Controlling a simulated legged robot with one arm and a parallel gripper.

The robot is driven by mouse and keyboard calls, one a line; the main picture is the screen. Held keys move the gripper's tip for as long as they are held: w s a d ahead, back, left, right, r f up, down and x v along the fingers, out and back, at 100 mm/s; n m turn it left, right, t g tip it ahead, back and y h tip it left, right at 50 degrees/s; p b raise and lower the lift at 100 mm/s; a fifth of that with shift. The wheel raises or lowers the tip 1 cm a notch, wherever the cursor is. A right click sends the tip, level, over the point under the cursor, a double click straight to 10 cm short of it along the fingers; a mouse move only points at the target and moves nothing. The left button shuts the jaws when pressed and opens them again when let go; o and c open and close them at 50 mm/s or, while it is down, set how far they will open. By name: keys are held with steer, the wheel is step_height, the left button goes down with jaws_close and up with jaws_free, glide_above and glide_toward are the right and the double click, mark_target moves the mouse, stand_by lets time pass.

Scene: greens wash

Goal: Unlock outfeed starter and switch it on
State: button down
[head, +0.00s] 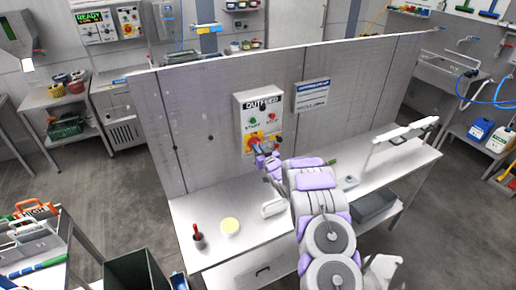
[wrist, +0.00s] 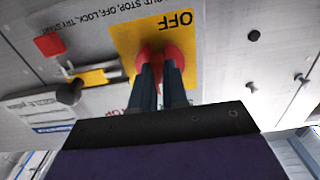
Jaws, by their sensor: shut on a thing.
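The outfeed starter (head: 259,103) is a pale box marked OUTFEED on the grey upright panel. It has a green start button (head: 250,122), a red stop button (head: 271,117) and a yellow switch plate (head: 249,137) low down. In the wrist view the yellow plate (wrist: 183,28) reads OFF, upside down. My gripper (wrist: 160,62) is shut on the red switch handle (wrist: 173,54) there; its fingers hide the handle's middle. In the head view my gripper (head: 259,150) is at the box's lower edge. No padlock can be made out with certainty.
A white placard (head: 313,93) hangs right of the starter. The bench's front left is mostly clear.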

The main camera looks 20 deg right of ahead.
steer(key=shift+s+f, duration=0.1)
steer(key=shift+f, duration=0.2)
steer(key=c, duration=1.3)
jaws_free()
steer(key=shift+o, duration=0.7)
steer(key=shift+d, duration=0.1)
steer(key=shift+r, duration=0.2)
steer(key=s, duration=1.1)
steer(key=s+b, duration=0.1)
steer(key=s, duration=0.5)
steer(key=shift+d, duration=0.4)
